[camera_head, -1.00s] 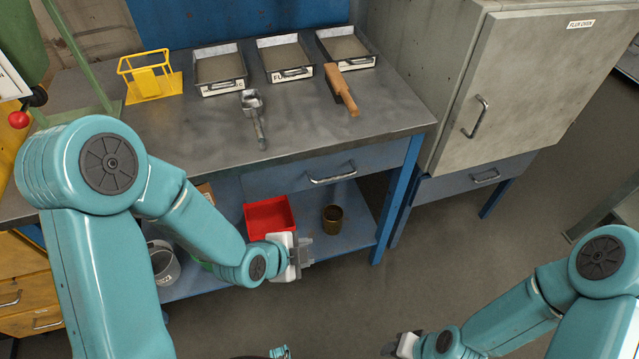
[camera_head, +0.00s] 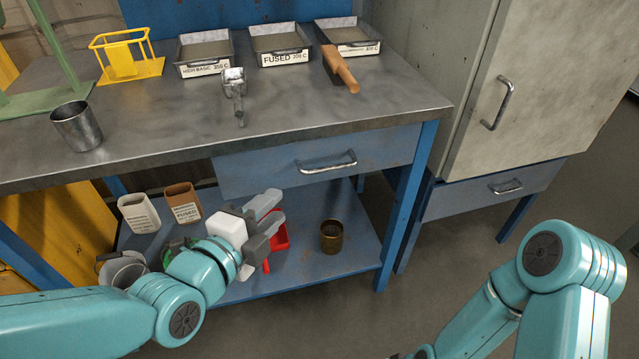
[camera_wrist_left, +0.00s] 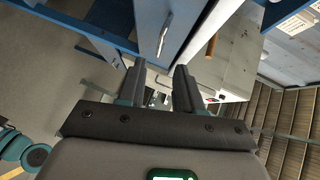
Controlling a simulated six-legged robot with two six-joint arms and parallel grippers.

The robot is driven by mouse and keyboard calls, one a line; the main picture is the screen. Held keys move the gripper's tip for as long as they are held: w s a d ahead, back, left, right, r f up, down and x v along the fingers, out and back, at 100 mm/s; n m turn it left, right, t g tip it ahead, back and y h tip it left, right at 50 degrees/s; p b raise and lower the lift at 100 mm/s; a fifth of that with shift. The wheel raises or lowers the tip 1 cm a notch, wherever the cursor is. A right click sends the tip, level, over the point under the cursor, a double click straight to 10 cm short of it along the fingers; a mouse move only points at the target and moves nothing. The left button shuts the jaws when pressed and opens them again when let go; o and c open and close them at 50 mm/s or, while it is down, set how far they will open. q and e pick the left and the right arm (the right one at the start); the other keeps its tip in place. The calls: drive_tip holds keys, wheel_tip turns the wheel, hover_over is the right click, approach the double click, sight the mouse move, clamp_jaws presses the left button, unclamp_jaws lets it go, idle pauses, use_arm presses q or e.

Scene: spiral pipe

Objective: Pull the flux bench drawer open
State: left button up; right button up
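The flux bench drawer (camera_head: 235,178) is a blue-grey front under the bench top, with a silver bar handle (camera_head: 326,162). It looks shut, flush with the bench. My left gripper (camera_head: 281,206) is below and left of the handle, in front of the lower shelf, apart from the drawer. Its two fingers are spread and empty. In the left wrist view, my left gripper (camera_wrist_left: 160,70) shows a clear gap between the fingers, and the drawer handle (camera_wrist_left: 165,34) is ahead beyond the fingertips. My right arm is at lower right in the head view; its gripper is cut off below.
The bench top (camera_head: 330,110) holds trays, a metal scoop (camera_head: 234,92), a wooden-handled tool (camera_head: 339,70), a yellow rack (camera_head: 125,56) and a metal cup (camera_head: 77,126). The lower shelf (camera_head: 345,275) holds a red bin (camera_head: 280,238) and a brass cup (camera_head: 331,236). The flux oven (camera_head: 540,90) stands at right.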

sight(325, 171)
use_arm(q)
drive_tip(key=shift+m+h, duration=0.3)
drive_tip(key=shift+h, duration=0.1)
drive_tip(key=x, duration=0.5)
drive_tip(key=b+x, duration=0.1)
drive_tip(key=x, duration=0.4)
drive_tip(key=d+b+x, duration=0.1)
drive_tip(key=x, duration=0.4)
drive_tip(key=shift+s+d, duration=0.1)
drive_tip(key=shift+s, duration=0.25)
drive_tip(key=shift+w+d, duration=0.25)
drive_tip(key=shift+w, duration=0.25)
use_arm(e)
drive_tip(key=shift+a+f, duration=0.1)
drive_tip(key=shift+f, duration=1.55)
use_arm(q)
clamp_jaws()
